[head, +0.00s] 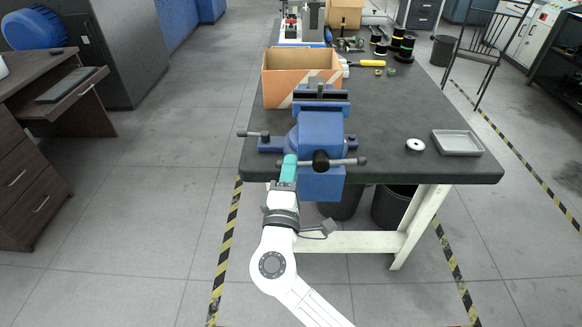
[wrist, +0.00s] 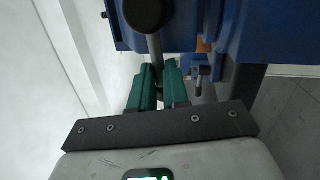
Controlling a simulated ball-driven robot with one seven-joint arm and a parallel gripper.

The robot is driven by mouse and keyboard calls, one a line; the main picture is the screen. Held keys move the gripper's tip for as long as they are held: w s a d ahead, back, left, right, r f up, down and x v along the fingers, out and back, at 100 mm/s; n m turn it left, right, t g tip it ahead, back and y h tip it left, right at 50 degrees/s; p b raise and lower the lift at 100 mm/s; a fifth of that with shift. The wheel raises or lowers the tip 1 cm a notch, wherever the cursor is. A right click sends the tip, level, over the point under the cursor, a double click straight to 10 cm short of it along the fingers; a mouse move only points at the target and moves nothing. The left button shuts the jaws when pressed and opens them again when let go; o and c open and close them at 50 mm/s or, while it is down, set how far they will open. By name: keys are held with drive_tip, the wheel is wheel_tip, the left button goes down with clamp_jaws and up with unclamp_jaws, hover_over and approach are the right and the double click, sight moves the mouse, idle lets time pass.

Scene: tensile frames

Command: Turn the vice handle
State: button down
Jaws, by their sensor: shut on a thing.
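The blue vice (head: 318,140) is mounted at the near edge of the dark workbench. Its handle (head: 345,161) is a thin metal bar through a dark round hub (head: 320,160), lying about level, with a knob at its right end. My gripper (head: 289,168), with green fingers, is at the left part of the handle and shut on it. In the wrist view the bar (wrist: 155,55) runs from the dark hub (wrist: 147,12) down between the green fingers (wrist: 158,88). The gripped end of the bar is mostly hidden by the fingers.
A cardboard box (head: 285,90) stands behind the vice on the workbench (head: 390,130). A small white ring (head: 415,145) and a grey tray (head: 456,143) lie to the right. Bins stand beneath the bench near its white leg (head: 420,225).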

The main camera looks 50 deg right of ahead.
drive_tip(key=shift+f+n+t+y+b, duration=0.2)
drive_tip(key=shift+f+n+t, duration=0.3)
drive_tip(key=shift+n, duration=0.6)
drive_tip(key=shift+f+n+t+y+b, duration=0.25)
drive_tip(key=shift+f+n, duration=0.4)
drive_tip(key=shift+n, duration=0.45)
drive_tip(key=shift+d, duration=0.1)
drive_tip(key=c, duration=1.3)
unclamp_jaws()
drive_tip(key=shift+f, duration=0.1)
drive_tip(key=shift+o, duration=0.8)
drive_tip(key=shift+s+d, duration=0.1)
